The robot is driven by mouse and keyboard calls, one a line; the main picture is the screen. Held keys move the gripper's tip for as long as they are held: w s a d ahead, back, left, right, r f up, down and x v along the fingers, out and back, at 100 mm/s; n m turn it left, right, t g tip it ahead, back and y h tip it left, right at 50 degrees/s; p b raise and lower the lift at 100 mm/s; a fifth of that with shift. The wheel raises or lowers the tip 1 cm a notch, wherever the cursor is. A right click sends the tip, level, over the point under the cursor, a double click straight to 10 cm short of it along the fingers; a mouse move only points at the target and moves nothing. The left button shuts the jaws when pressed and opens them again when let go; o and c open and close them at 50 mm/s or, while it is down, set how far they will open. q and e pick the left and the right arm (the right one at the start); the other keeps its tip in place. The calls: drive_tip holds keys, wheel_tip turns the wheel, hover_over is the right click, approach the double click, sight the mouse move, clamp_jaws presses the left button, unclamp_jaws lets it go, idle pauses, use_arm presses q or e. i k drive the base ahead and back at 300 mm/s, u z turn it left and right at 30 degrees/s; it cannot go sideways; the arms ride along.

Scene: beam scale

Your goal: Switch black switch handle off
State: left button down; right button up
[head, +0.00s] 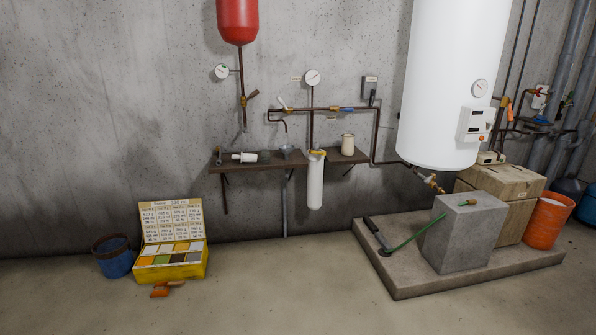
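A small grey box (370,80) is on the wall, right of the round gauge. A short dark part (372,98) hangs just below it and may be the black switch handle; its on or off position is too small to tell. I cannot tell which one is the switch handle. Neither of my grippers shows in the head view, and nothing touches either black part.
A wooden shelf (259,168) with small vessels is below the pipes. A white boiler tank (440,90) hangs at right above the concrete slab (400,284), which carries a grey block (465,232). A yellow case (172,272) stands at left. The front floor is mostly clear.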

sight(374, 91)
drive_tip(key=z, duration=0.2)
drive_tip(key=i, duration=2.3)
drive_tip(key=z, duration=1.15)
drive_tip(key=i, duration=1.9)
drive_tip(key=z, duration=0.55)
